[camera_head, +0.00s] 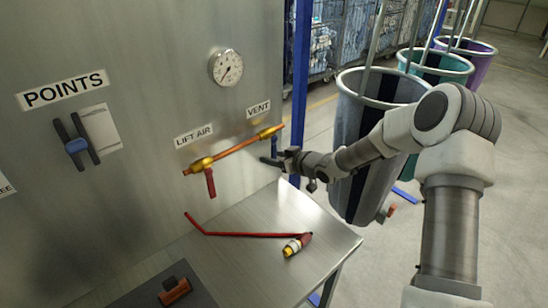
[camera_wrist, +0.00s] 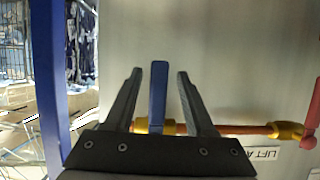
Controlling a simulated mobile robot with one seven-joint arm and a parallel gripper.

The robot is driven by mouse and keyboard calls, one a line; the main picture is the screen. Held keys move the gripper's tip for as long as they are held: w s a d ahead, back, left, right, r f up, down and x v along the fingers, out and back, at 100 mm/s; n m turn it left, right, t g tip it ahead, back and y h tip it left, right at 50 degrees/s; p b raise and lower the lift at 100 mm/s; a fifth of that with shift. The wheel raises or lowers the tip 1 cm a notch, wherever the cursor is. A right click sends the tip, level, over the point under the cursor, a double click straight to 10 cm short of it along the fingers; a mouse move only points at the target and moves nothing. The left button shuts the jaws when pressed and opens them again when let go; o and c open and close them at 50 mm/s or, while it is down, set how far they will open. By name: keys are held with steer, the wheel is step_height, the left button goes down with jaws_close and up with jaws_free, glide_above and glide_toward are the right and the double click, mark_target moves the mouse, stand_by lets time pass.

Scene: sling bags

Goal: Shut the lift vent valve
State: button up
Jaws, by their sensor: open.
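The vent valve (camera_head: 270,132) is a brass body at the right end of a copper pipe on the steel panel, below the VENT label (camera_head: 258,108). Its blue lever (camera_wrist: 158,95) stands across the pipe and hangs down in the head view. My gripper (camera_head: 268,158) is open at the lever. In the wrist view my gripper (camera_wrist: 158,80) has one dark finger on each side of the blue lever, with a gap on both sides. The part of the valve body behind my gripper is partly hidden.
The lift air valve (camera_head: 203,163) with a red lever (camera_head: 210,182) sits at the pipe's left end. A gauge (camera_head: 226,68) is above. A blue post (camera_head: 299,80) and a grey bag (camera_head: 370,120) stand to the right.

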steer(key=v, duration=1.7)
steer(key=shift+s+r, duration=0.15)
steer(key=shift+s, duration=0.05)
